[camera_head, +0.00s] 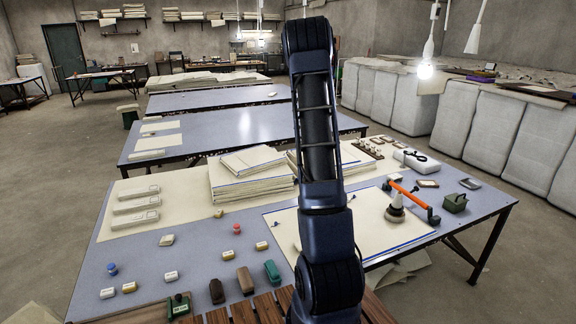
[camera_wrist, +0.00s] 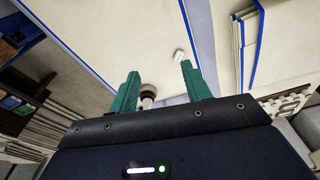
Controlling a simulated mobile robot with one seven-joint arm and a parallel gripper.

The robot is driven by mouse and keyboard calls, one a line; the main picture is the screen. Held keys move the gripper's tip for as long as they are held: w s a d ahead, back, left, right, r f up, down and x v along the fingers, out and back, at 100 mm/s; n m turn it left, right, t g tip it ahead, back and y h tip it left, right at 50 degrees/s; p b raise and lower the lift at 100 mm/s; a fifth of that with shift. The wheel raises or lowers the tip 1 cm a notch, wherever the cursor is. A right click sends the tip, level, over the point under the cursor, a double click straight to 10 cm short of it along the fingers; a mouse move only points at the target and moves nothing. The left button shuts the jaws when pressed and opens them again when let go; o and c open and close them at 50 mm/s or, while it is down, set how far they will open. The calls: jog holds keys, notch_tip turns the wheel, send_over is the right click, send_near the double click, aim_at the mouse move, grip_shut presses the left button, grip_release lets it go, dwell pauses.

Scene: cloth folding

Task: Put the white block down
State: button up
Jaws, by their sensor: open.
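My gripper (camera_wrist: 160,74) is open in the wrist view, with its two green fingers apart and nothing held between them. A small white block (camera_wrist: 179,54) appears to lie on a cream sheet (camera_wrist: 110,30) just beyond the fingertips, closer to the right finger. It looks apart from both fingers. In the head view my arm stands upright across the middle and hides the gripper. I cannot make out this block there; it may be behind the arm.
In the head view, a cream sheet with blue edges (camera_head: 285,240) covers the table's right part. Stacked sheets (camera_head: 250,180) lie left of my arm. Several small blocks are scattered front left.

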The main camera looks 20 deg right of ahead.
jog(key=s+a+r+n+t+y, duration=0.1)
jog(key=s+a+r+n+t, duration=0.2)
jog(key=s+a+r+n, duration=1.1)
jog(key=s+a+r+n+t, duration=0.1)
jog(key=s+a+n, duration=0.2)
jog(key=s+a, duration=0.5)
jog(key=s+a+n+t, duration=0.1)
jog(key=s+a+n, duration=0.2)
jog(key=s+a, duration=0.6)
jog(key=s, duration=0.7)
jog(key=shift+s+a+r+y, duration=0.15)
jog(key=shift+a+r+y, duration=0.15)
jog(key=shift+r+y, duration=0.1)
jog(key=shift+o, duration=0.5)
